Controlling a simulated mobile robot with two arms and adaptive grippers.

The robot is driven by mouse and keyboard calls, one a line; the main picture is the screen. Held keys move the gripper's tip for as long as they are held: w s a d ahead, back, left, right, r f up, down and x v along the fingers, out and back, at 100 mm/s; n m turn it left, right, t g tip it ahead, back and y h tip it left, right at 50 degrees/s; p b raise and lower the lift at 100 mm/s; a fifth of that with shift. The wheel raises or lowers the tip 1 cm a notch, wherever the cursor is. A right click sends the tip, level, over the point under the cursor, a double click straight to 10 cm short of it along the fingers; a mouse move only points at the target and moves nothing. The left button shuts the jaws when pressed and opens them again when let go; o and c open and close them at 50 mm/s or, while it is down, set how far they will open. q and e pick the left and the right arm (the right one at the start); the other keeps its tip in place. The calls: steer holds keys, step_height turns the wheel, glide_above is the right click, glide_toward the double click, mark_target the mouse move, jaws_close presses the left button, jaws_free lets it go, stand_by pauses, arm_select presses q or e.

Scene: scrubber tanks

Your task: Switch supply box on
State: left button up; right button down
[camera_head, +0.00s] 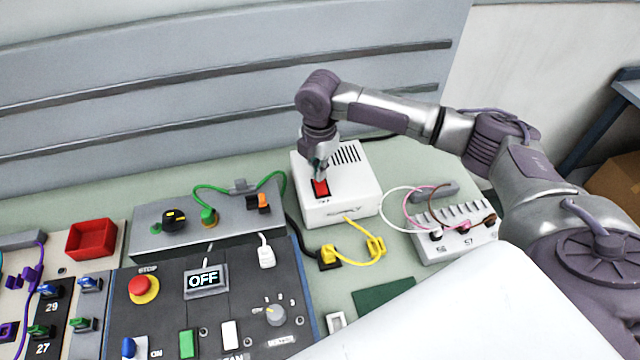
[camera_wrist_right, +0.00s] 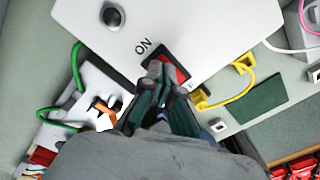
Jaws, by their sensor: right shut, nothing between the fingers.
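The white supply box (camera_head: 350,195) stands on the pale green table with vent slots on its top. Its red rocker switch (camera_head: 321,187) is on the top face near the front left. My right gripper (camera_head: 319,172) reaches down from above, shut and empty, with its tips at the switch. In the right wrist view the shut fingertips (camera_wrist_right: 167,75) lie over part of the red switch (camera_wrist_right: 180,72), beside the printed "ON". I cannot tell whether they touch it or which way the rocker is tilted. My left gripper is not in view.
A control panel (camera_head: 240,310) with a display reading "OFF" (camera_head: 205,280) lies in front left. A grey box (camera_head: 190,226) with an orange switch is left of the supply box. A white terminal block (camera_head: 455,245) with cables is at right. Yellow cable (camera_head: 360,235) runs in front.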

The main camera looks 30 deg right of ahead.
steer(key=shift+f, duration=0.7)
steer(key=shift+s+r, duration=0.1)
step_height(320, 180, up, 7)
steer(key=p, duration=0.8)
stand_by(0.3)
stand_by(0.4)
